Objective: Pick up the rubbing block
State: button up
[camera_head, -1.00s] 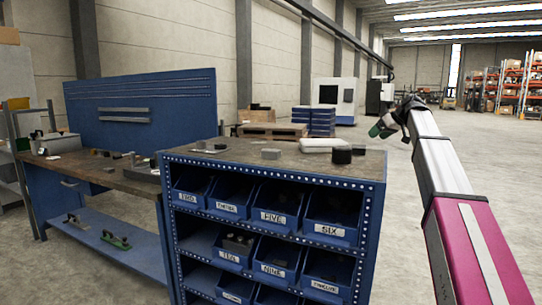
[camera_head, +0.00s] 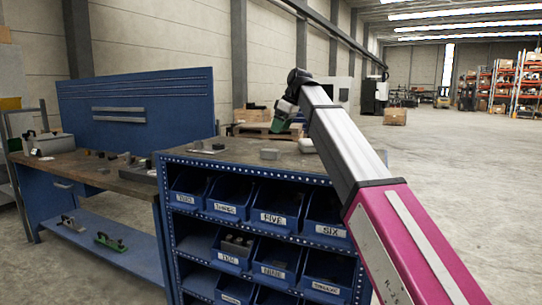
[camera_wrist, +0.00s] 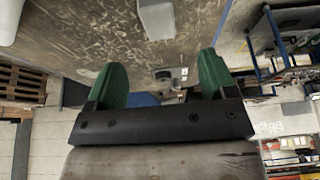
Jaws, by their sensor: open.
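A small light grey block (camera_head: 270,154), probably the rubbing block, lies on the worn top of the blue bin cabinet (camera_head: 230,160). The same block shows at the top middle of the wrist view (camera_wrist: 157,18). My gripper (camera_head: 279,124), with green fingers, is above and apart from the block in the head view. In the wrist view its two green fingers (camera_wrist: 163,80) stand wide apart with nothing between them.
A white rounded object (camera_head: 306,146) lies right of the block, partly behind my arm. Small metal parts (camera_head: 208,148) lie at the left of the cabinet top. A workbench (camera_head: 100,172) with a blue back panel (camera_head: 135,110) stands left. Open floor lies right.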

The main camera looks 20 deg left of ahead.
aim_at(271, 150)
jog(key=x, duration=0.5)
jog(key=shift+s+a+f, duration=0.2)
jog(key=shift+s, duration=0.05)
jog(key=shift+w+x, duration=0.15)
jog(key=shift+x, duration=1.2)
jog(key=shift+w+x, duration=0.15)
jog(key=shift+x, duration=1.2)
jog(key=c, duration=1.1)
